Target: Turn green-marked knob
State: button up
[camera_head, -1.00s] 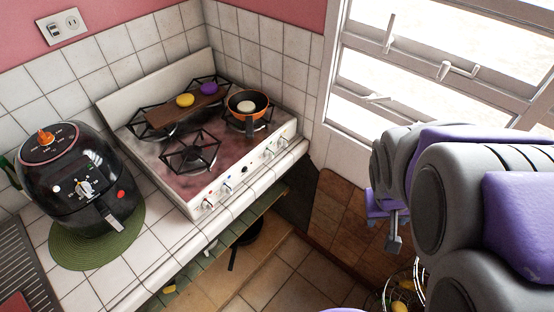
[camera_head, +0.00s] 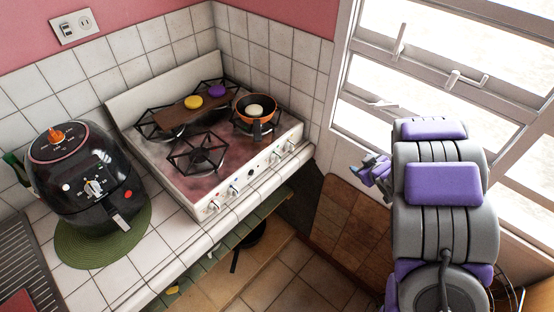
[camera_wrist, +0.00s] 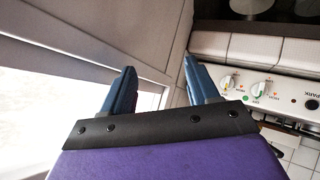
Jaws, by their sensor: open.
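A white stove (camera_head: 200,200) stands on the tiled counter, with several white knobs along its front panel. In the wrist view a green mark shows beside one white knob (camera_wrist: 262,88), on the panel at right. Another knob (camera_wrist: 229,80) is just left of it. In the head view the mark colours are too small to tell. My gripper (camera_head: 372,172) is right of the stove, beside the window wall, apart from the knobs. In the wrist view my gripper (camera_wrist: 160,64) has two blue fingers spread with nothing between them.
An orange pan (camera_head: 267,104) and a wooden board (camera_head: 180,117) with a yellow and a purple item sit on the stove. A black air fryer (camera_head: 95,200) stands on a green mat (camera_head: 75,252). The window (camera_head: 455,75) borders my arm. The space before the knobs is free.

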jog(key=s+a+f+n+y, duration=0.1)
jog(key=a+f+n+y, duration=0.1)
jog(key=a+f+y, duration=0.3)
jog(key=y, duration=0.7)
send_near(279, 159)
jog(key=shift+t, duration=0.3)
jog(key=x, duration=0.8)
jog(key=shift+w+a+f+b, duration=0.1)
jog(key=shift+w+f+b, duration=0.1)
jog(key=shift+w+b, duration=0.2)
jog(key=shift+w+a, duration=0.1)
jog(key=shift+a, duration=0.5)
